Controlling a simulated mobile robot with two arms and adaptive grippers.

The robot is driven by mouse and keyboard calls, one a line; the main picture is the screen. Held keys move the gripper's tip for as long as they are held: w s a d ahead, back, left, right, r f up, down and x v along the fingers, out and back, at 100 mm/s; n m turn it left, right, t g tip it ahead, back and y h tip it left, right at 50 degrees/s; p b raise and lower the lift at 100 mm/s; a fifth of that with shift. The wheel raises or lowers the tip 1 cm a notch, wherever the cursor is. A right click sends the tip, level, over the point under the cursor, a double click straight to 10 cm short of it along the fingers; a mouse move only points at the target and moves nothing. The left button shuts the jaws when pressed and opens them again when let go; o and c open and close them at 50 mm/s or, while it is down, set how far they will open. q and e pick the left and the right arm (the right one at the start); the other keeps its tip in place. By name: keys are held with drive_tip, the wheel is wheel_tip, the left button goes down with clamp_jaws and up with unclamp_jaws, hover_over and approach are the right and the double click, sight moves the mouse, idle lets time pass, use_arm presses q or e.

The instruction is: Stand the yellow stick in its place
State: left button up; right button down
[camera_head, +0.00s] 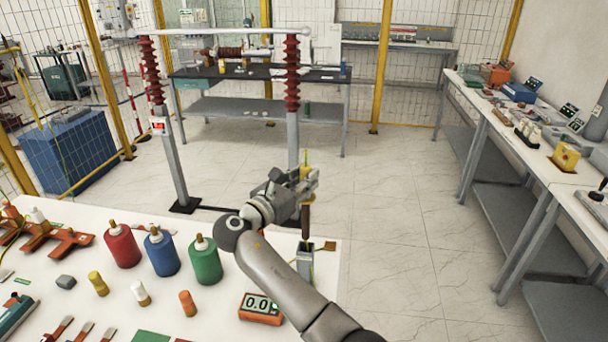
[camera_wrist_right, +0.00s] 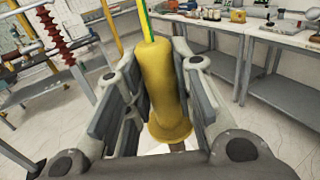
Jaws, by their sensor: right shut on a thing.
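My right gripper (camera_head: 304,181) is shut on the yellow stick (camera_head: 306,158). In the right wrist view, the yellow handle (camera_wrist_right: 160,85) with its wide flange sits between the two jaws (camera_wrist_right: 162,95), and a thin green-yellow piece rises from its top. In the head view the stick is about upright, and its dark brown lower part (camera_head: 306,222) points down at a narrow grey holder (camera_head: 305,264) near the white table's right edge. The tip is at the holder's top; I cannot tell whether it is inside. My left gripper is not in view.
The white table (camera_head: 215,297) holds a red bottle (camera_head: 122,246), a blue bottle (camera_head: 161,252), a green bottle (camera_head: 205,262), several small pegs and a digital meter (camera_head: 261,308). A frame with red insulators (camera_head: 292,75) stands behind. Open floor (camera_head: 400,220) lies to the right.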

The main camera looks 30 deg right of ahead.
drive_tip(key=shift+f, duration=0.2)
idle(0.6)
drive_tip(key=b, duration=0.3)
hover_over(303, 234)
drive_tip(key=shift+w+d+f, duration=0.1)
drive_tip(key=shift+d+f, duration=0.05)
drive_tip(key=shift+f, duration=2.95)
drive_tip(key=shift+f+b, duration=2)
drive_tip(key=shift+f, duration=3.15)
drive_tip(key=c, duration=1.1)
unclamp_jaws()
drive_tip(key=shift+c, duration=0.2)
